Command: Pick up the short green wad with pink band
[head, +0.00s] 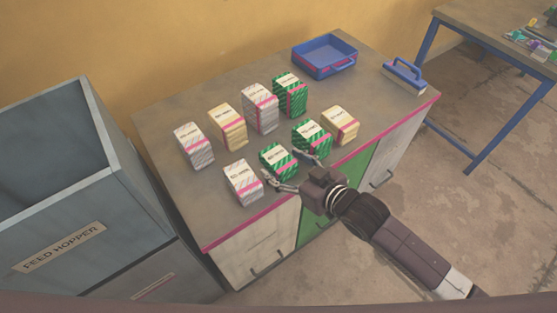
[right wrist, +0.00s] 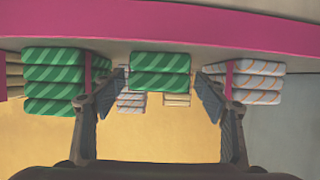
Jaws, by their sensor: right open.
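My right gripper (head: 287,166) is open at the front of the table, its fingers pointing at a short green striped wad (head: 278,158) with a white label. In the right wrist view this green wad (right wrist: 160,72) shows between and beyond the open fingers (right wrist: 162,80), not clasped; it is two layers high. I cannot make out a pink band on it. My left gripper is not in view.
A white wad with a pink band (head: 243,184) stands close to the left. Behind are white and yellow wads and a tall green wad (head: 290,95). A blue tray (head: 325,70) and a blue-handled tool (head: 404,76) lie farther back. The feed hopper (head: 60,190) stands left.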

